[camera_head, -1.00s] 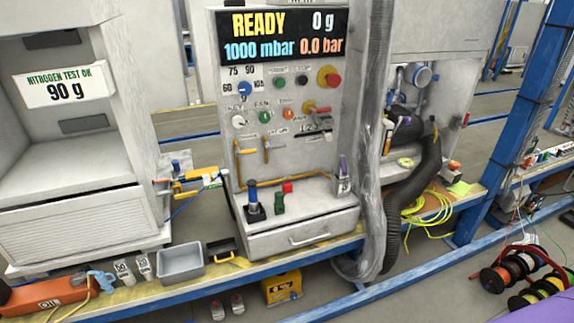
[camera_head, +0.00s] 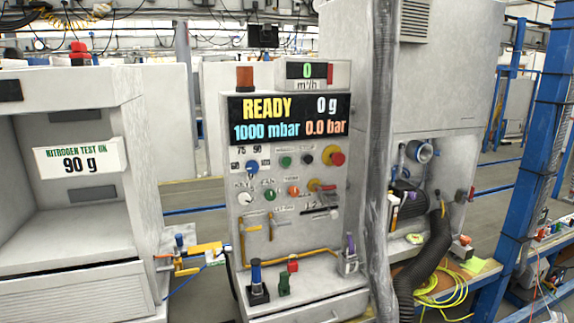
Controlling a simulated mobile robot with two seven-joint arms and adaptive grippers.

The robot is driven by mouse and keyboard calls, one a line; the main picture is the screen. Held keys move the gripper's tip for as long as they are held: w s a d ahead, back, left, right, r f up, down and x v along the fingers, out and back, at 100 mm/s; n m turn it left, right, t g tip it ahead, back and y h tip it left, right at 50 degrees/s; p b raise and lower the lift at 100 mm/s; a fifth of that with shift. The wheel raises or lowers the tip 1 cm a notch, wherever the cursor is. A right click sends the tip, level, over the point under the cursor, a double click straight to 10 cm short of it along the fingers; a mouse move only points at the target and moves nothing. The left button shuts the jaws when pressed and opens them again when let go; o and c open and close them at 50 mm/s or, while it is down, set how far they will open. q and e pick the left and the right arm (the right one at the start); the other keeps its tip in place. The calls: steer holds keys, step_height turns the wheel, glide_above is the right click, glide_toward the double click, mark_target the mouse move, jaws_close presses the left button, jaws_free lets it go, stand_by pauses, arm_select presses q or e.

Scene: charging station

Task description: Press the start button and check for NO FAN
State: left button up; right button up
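The charging station panel (camera_head: 330,215) stands in the middle of the head view. Its display (camera_head: 289,119) reads READY, 0 g, 1000 mbar and 0.0 bar. A smaller meter (camera_head: 306,73) on top reads 0 m³/h. Below the display are a blue knob (camera_head: 252,167), a green button (camera_head: 285,161), a dark button (camera_head: 307,159) and a red mushroom button (camera_head: 337,159). A lower row has a white knob (camera_head: 245,198), a green button marked FAN (camera_head: 269,195) and an orange button (camera_head: 293,191). The remaining small labels are too blurred to read. Neither gripper is in view.
A grey cabinet (camera_head: 150,150) at the left carries a sign (camera_head: 80,160) reading NITROGEN TEST OK, 90 g. An unlit-looking orange beacon (camera_head: 245,77) stands on the station. Yellow cable (camera_head: 440,290) lies at the lower right.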

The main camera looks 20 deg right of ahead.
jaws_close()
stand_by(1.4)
